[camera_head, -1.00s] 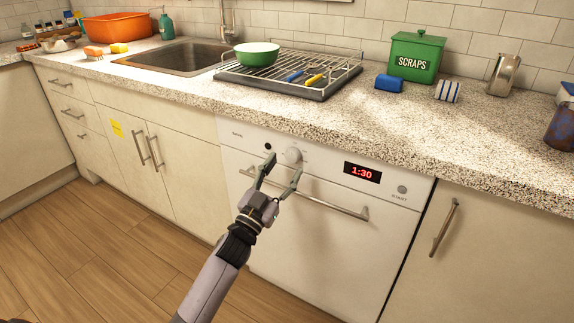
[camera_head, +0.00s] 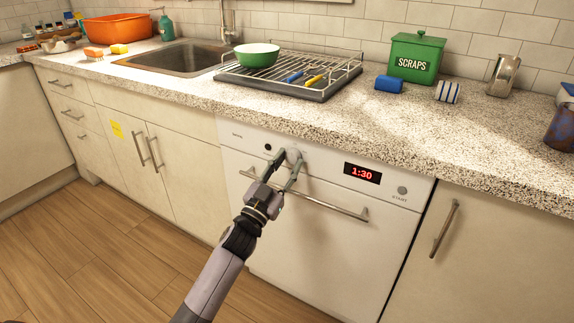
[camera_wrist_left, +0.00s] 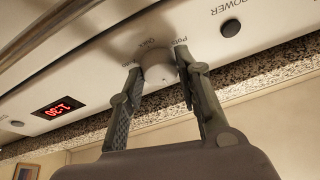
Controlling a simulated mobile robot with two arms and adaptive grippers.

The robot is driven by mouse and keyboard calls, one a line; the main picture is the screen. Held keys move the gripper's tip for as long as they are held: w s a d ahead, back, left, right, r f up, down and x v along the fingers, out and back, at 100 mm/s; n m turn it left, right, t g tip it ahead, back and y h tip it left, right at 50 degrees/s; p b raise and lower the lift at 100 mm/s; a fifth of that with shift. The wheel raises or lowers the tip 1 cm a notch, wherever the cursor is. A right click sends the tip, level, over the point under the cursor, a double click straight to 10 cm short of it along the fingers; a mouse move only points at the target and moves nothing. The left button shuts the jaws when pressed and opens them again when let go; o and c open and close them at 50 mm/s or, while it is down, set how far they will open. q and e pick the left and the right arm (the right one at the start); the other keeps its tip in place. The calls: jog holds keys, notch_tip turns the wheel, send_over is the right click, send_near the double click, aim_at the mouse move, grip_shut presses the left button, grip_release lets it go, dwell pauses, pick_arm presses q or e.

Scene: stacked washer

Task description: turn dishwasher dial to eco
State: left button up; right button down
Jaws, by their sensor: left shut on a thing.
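The white dishwasher (camera_head: 330,238) stands under the counter, with a handle bar and a red display (camera_head: 362,173) reading 1:30. Its round dial (camera_head: 293,156) is on the panel left of the display. My left gripper (camera_head: 287,158) is at the dial with a finger on either side, shut on it. The left wrist view shows the dial (camera_wrist_left: 158,68) between the two fingertips (camera_wrist_left: 160,72). Lettering around the dial is partly hidden by the fingers, and I cannot read an eco mark or tell the dial's setting. My right gripper is not in view.
The dishwasher handle (camera_head: 305,194) runs just below the dial, under my left gripper. A dark power button (camera_wrist_left: 230,27) is beside the dial. The speckled counter edge (camera_head: 330,135) overhangs above the panel. The floor (camera_head: 130,250) in front is clear.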

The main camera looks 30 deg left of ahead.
pick_arm(q)
jog(key=c, duration=0.4)
jog(key=shift+m, duration=0.5)
jog(key=m+h+p, duration=0.1)
jog(key=m, duration=0.1)
jog(key=m+g+h+p, duration=0.1)
jog(key=m, duration=0.2)
jog(key=m+h+p, duration=0.1)
jog(key=m+h, duration=0.1)
jog(key=shift+a+r+m+g, duration=0.15)
jog(key=shift+a+m+g, duration=0.15)
jog(key=m+g+h+p, duration=0.1)
jog(key=m, duration=0.2)
jog(key=m+g+h+p, duration=0.1)
jog(key=m, duration=0.2)
jog(key=shift+a+r+p, duration=0.15)
jog(key=shift+p, duration=0.2)
jog(key=shift+m+g, duration=0.3)
jog(key=shift+m, duration=0.5)
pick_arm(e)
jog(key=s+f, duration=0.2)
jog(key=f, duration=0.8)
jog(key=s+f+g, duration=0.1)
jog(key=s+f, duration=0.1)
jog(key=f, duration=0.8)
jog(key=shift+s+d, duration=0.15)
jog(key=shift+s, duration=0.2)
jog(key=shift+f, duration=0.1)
